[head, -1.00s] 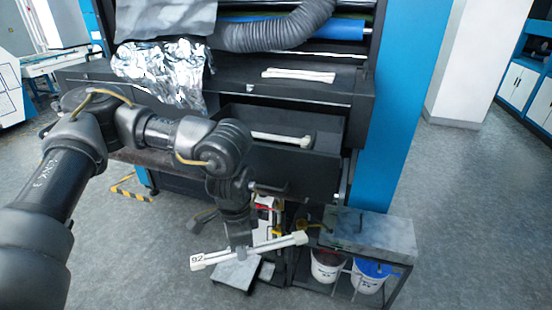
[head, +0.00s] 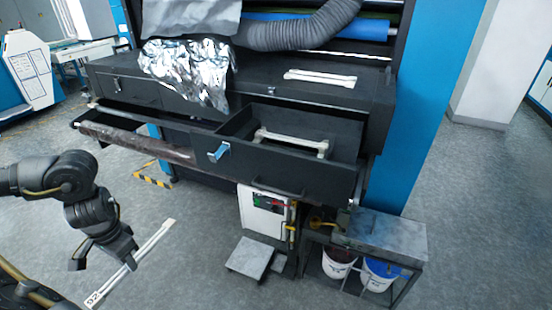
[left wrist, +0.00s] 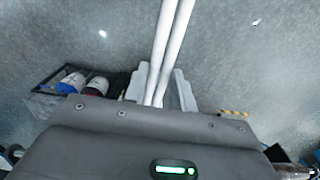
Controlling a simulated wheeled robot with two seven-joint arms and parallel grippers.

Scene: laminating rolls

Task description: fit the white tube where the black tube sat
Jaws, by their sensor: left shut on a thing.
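My left gripper (head: 112,256) is at the lower left of the head view, shut on a white tube (head: 150,246). The tube is tilted, with a numbered tag at its near end, and is held in the air over the floor. In the left wrist view the white tube (left wrist: 168,50) shows as two pale rods running up from between the fingers (left wrist: 160,88). Another white tube (head: 292,138) lies in the open drawer (head: 270,165), and a further white piece (head: 320,77) lies on the machine top. I cannot pick out a black tube. My right gripper is not in view.
A dark brown roll (head: 135,141) sits along the machine's front left. Crumpled foil (head: 190,70) hangs over the machine edge. A metal bench (head: 385,235) with buckets (head: 380,272) stands at lower right, beside a low grey platform (head: 250,257). Floor between gripper and machine is clear.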

